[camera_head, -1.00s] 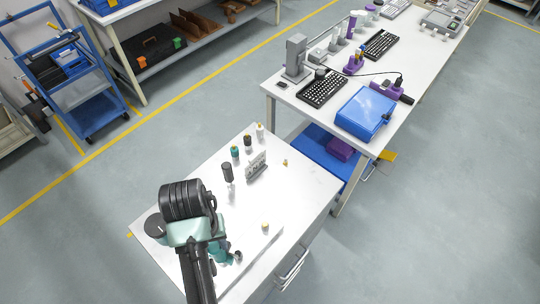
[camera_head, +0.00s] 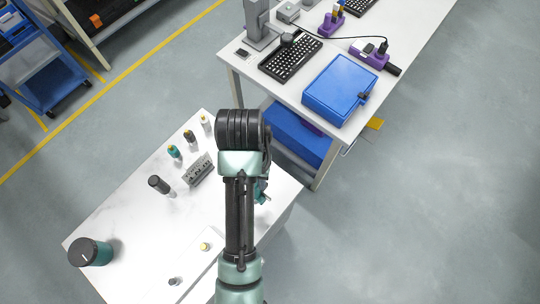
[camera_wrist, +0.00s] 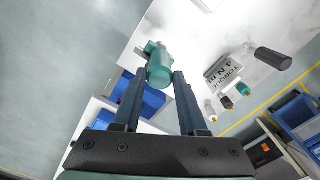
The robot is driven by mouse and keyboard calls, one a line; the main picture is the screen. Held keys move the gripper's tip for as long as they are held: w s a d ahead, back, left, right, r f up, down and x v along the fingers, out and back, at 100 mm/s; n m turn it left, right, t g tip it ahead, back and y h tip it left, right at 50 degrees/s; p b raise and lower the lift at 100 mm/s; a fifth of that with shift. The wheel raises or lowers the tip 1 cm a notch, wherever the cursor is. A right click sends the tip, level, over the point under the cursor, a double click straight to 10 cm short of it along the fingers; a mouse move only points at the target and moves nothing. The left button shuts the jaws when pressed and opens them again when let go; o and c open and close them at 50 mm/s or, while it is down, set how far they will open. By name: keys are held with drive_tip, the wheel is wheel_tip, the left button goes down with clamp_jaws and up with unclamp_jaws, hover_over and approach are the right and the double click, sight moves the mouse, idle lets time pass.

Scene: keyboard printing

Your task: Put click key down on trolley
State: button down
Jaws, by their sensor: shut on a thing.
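My gripper (camera_wrist: 160,78) is shut on the click key (camera_wrist: 160,68), a teal tool with a rounded end between the fingertips in the wrist view. In the head view my arm hides most of the gripper, and a small teal part of the key (camera_head: 262,190) shows at the arm's right side. The trolley (camera_head: 130,215) has a white marbled top and lies below and left of my arm. The held key appears over the trolley's right side; I cannot tell whether it touches the top.
A workbench (camera_head: 290,90) with keyboard (camera_head: 290,60) and blue case (camera_head: 340,90) stands behind. The trolley's left middle is clear.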

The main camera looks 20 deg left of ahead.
drive_tip(key=shift+d+f, duration=0.1)
drive_tip(key=shift+f, duration=0.25)
wheel_tip(320, 180, down, 4)
drive_tip(key=shift+s+f+p, duration=0.1)
drive_tip(key=shift+p, duration=0.6)
drive_tip(key=shift+f+p, duration=0.45)
drive_tip(key=shift+f, duration=2)
drive_tip(key=shift+f, duration=0.2)
drive_tip(key=shift+c, duration=2.3)
unclamp_jaws()
drive_tip(key=shift+r, duration=0.1)
